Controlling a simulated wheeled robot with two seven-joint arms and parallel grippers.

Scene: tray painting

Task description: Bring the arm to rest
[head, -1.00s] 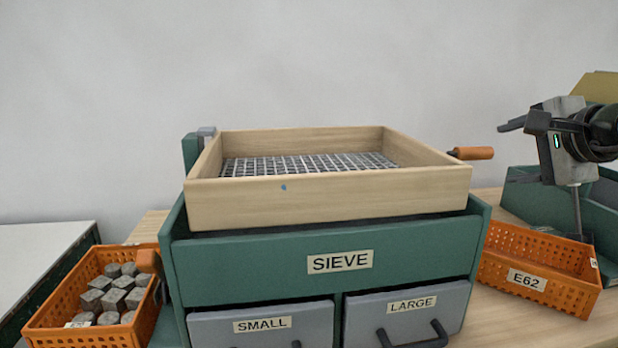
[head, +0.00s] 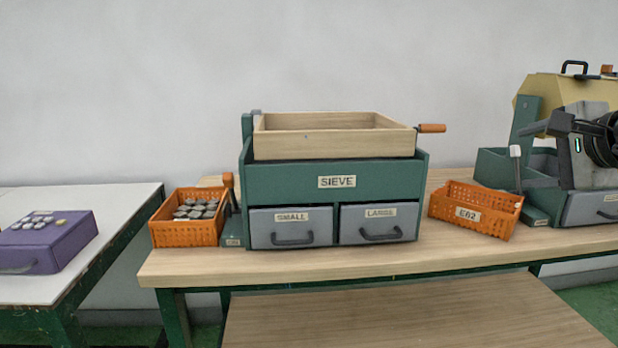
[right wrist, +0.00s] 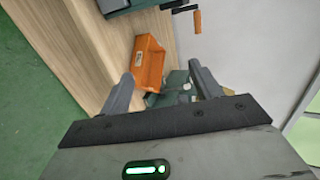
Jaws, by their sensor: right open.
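My right gripper (head: 540,126) is at the right side of the head view, raised above the bench and pointing left. Its jaws are apart with nothing between them. In the right wrist view its two fingers (right wrist: 163,86) stand well apart, with the empty-looking orange crate beyond them. It touches nothing that I can see. My left gripper is in neither view.
A purple box (head: 70,240) sits on a white table (head: 130,205) at left.

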